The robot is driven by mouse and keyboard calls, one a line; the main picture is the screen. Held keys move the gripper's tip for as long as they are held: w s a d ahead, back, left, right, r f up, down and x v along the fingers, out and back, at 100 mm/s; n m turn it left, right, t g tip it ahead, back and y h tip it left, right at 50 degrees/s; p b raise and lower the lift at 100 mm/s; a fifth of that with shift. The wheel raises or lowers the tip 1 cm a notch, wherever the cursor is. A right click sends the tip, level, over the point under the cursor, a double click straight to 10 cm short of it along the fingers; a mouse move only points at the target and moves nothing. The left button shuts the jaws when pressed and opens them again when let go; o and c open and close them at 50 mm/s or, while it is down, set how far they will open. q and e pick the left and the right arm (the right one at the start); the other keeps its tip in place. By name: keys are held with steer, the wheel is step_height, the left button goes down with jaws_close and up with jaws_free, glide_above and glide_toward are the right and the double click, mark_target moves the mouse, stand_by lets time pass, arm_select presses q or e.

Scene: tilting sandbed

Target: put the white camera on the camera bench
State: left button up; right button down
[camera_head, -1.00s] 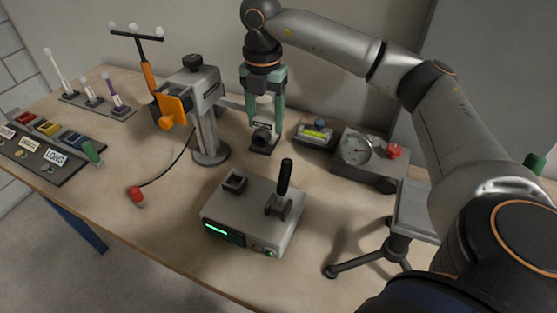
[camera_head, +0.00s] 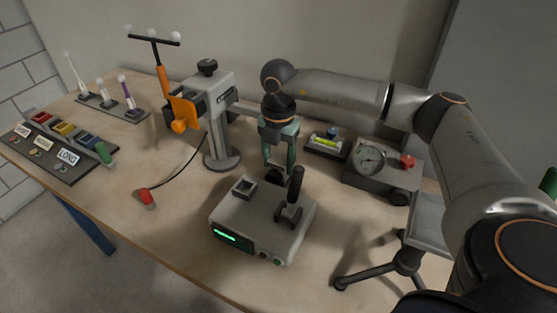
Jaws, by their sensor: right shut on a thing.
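My right gripper (camera_head: 278,158) points down behind the grey box and is shut on a small dark camera-like thing (camera_head: 274,174). The box hides most of this thing, so I cannot tell its full shape, whether it is white, or whether it touches the table. No plainly white camera shows elsewhere. A grey flat-topped tripod (camera_head: 427,222) stands at the front right. I cannot tell which is the camera bench. My left gripper is not in view.
The grey box (camera_head: 262,222) with a black lever stands in front of my gripper. A gauge block (camera_head: 385,172) and a level (camera_head: 326,143) are to its right. A red bulb on a cable (camera_head: 147,196) and labelled switch panel (camera_head: 55,150) lie left. The front-left table is clear.

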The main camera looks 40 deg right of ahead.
mark_target(278, 160)
steer(key=shift+c, duration=0.7)
jaws_free()
steer(key=shift+f, duration=0.15)
step_height(278, 160, up, 12)
steer(key=shift+r+p, duration=0.2)
steer(key=shift+p, duration=0.2)
